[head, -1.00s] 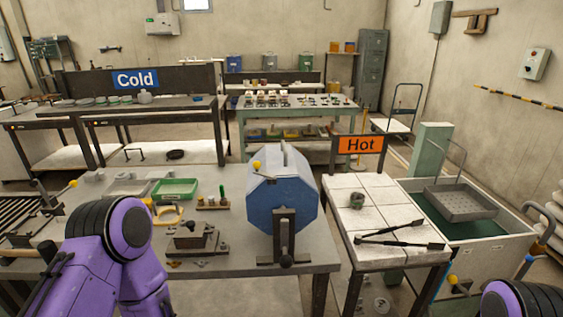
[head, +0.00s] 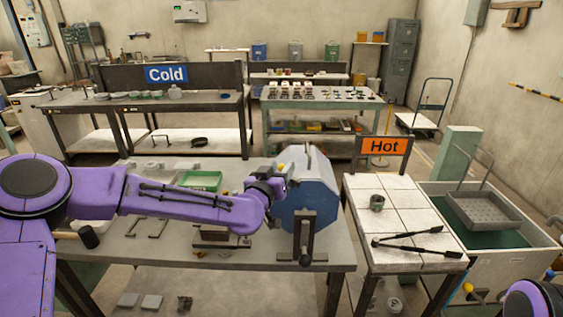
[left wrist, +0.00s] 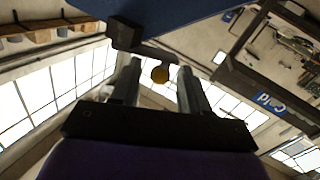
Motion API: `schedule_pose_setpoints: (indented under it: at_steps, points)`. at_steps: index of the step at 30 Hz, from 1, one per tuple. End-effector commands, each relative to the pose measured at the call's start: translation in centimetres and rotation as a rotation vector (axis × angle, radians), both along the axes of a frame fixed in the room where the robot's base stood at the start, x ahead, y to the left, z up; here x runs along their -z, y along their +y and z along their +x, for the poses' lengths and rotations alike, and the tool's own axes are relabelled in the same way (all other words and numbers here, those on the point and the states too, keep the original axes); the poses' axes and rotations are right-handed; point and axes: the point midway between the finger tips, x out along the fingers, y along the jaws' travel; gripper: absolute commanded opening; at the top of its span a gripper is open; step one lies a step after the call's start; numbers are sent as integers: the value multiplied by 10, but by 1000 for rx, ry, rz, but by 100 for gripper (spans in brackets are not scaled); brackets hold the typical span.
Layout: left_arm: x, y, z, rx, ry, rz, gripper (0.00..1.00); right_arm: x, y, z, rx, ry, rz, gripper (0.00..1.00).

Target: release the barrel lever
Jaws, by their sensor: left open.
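The blue barrel (head: 308,208) stands in its dark stand on the near workbench in the head view. Its lever shows in the left wrist view as a dark arm (left wrist: 130,37) with a yellow knob (left wrist: 160,74), close against the blue barrel side (left wrist: 150,8). My left gripper (head: 274,184) is at the barrel's upper left side. In the left wrist view my left gripper (left wrist: 158,66) is open, with the knob showing between its two fingers. Whether a finger touches the lever cannot be told. My right gripper is out of view.
A green tray (head: 203,180) lies on the workbench behind my left arm. A white-tiled table (head: 400,210) with the Hot sign (head: 384,146), a small pot (head: 377,202) and tongs (head: 412,243) stands to the right. The Cold table (head: 70,103) is at the back.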

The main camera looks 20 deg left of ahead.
Motion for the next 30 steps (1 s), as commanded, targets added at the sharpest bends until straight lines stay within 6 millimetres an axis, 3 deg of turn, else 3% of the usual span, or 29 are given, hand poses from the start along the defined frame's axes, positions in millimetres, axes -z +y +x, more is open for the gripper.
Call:
schedule_pose_setpoints:
  at_steps: [4, 11, 16, 30]
  points:
    - [0, -1, 13, 1, 1, 1, 45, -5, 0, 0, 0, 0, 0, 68]
    - [1, -2, 14, 1, 1, 0, 45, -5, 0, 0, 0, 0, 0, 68]
    - [1, -2, 14, 1, 1, 0, 0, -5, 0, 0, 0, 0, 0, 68]
    - [0, -2, 9, -99, 0, 5, 0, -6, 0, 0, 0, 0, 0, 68]
